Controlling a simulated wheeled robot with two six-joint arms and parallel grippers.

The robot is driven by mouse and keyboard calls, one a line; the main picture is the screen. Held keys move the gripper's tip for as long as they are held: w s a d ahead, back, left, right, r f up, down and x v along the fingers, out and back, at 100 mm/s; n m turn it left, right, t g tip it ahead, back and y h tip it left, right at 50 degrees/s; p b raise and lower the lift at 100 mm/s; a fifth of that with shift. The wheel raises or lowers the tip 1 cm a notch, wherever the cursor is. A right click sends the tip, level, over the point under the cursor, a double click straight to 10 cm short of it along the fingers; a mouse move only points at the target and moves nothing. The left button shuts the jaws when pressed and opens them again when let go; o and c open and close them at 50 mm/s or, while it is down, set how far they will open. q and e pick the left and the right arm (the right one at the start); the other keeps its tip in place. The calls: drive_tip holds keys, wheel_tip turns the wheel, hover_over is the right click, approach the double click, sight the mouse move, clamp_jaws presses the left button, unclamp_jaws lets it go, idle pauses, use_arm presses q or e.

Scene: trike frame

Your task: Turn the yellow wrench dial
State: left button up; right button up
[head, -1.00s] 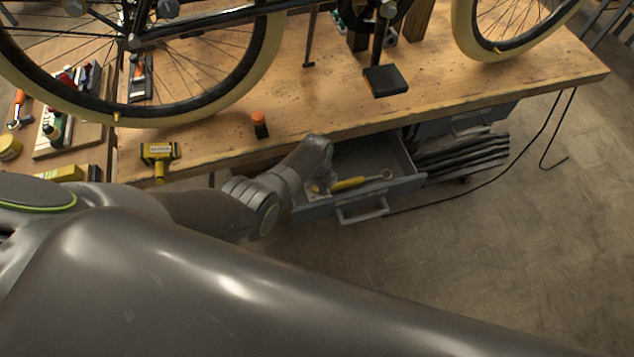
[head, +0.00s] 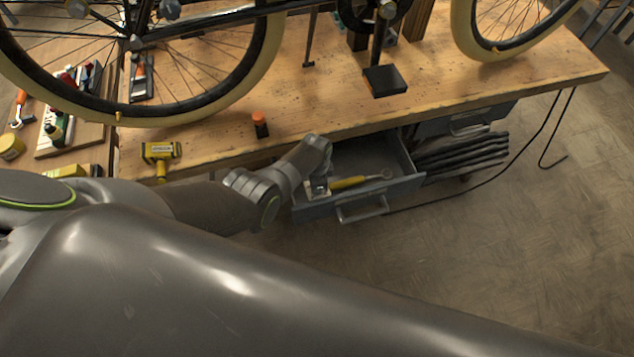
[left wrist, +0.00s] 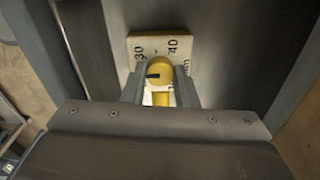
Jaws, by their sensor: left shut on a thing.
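The yellow wrench (head: 350,183) lies in the open grey drawer (head: 408,184), its ring end to the right. Its left end is at a pale plate, mostly hidden by my left wrist in the head view. In the left wrist view, the round yellow dial (left wrist: 159,68) with a dark mark sits before the white plate (left wrist: 178,45), which carries black figures such as 30 and 40. My left gripper (left wrist: 158,88) has one finger on each side of the dial and is shut on it. My right gripper is out of view.
The wooden workbench (head: 440,105) stands above the drawer. A bicycle stands over it, its tyre (head: 262,60) near the top. A yellow tool (head: 160,152) and an orange-capped bottle (head: 260,125) are by the bench's front edge. Floor to the right is mostly clear.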

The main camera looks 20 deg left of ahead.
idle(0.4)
use_arm(q)
drive_tip(key=o, duration=1)
wheel_tip(320, 180, up, 7)
drive_tip(key=p, duration=0.4)
drive_tip(key=shift+s+f, duration=0.1)
drive_tip(key=shift+f, duration=0.1)
wheel_tip(320, 180, up, 11)
drive_tip(key=shift+s+a+f+p, duration=0.1)
drive_tip(key=shift+s+p, duration=0.05)
drive_tip(key=shift+p, duration=0.7)
